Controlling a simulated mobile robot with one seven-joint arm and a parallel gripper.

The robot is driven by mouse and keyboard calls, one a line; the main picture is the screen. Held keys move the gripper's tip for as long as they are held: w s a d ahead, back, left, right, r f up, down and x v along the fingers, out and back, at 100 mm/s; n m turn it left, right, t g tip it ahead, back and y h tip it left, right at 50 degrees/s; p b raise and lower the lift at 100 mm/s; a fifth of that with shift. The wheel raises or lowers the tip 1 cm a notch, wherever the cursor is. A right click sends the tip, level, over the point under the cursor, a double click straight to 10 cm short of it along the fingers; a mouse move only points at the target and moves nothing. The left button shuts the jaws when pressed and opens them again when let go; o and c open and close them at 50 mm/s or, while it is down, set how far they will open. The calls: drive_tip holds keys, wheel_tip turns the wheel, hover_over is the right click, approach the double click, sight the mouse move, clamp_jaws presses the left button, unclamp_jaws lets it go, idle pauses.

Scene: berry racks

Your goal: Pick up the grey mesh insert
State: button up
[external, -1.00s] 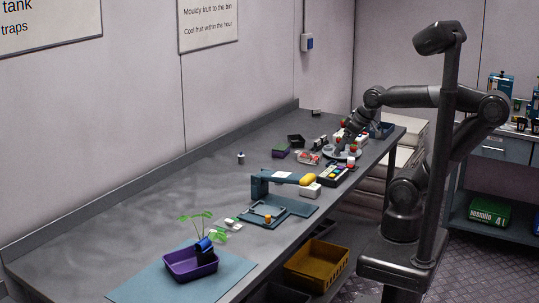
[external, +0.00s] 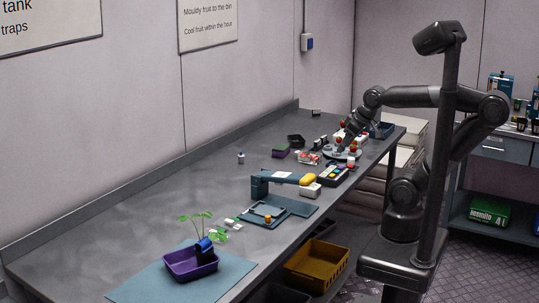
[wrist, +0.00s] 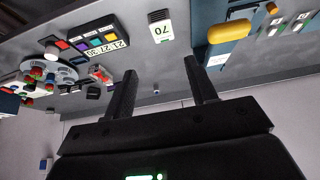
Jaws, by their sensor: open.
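My gripper (wrist: 162,72) is open and empty in the wrist view, with its two dark fingers apart over the grey bench. In the external view my gripper (external: 341,145) is at the far end of the bench, by a round grey stand (external: 350,156) with small red and pale items. The stand also shows at the left of the wrist view (wrist: 66,74). I cannot make out a grey mesh insert for sure in either view; it may be hidden or too small to tell.
A panel with coloured buttons (wrist: 97,40), a white block marked 70 (wrist: 160,28) and a yellow piece on a blue device (wrist: 229,32) show in the wrist view. A purple tub (external: 190,266) with a plant stands at the near end.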

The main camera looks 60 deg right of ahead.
drive_tip(key=w+d+r+m, duration=0.15)
drive_tip(key=w+r, duration=0.25)
drive_tip(key=w, duration=0.9)
drive_tip(key=m+g+h, duration=0.1)
drive_tip(key=m, duration=0.1)
hover_over(241, 156)
drive_tip(key=s, duration=0.4)
wheel_tip(241, 156, down, 15)
drive_tip(key=x, duration=0.5)
drive_tip(key=shift+a+f, duration=0.2)
drive_tip(key=shift+f, duration=0.15)
drive_tip(key=x, duration=0.5)
drive_tip(key=shift+w+r, duration=0.1)
drive_tip(key=shift+w, duration=0.05)
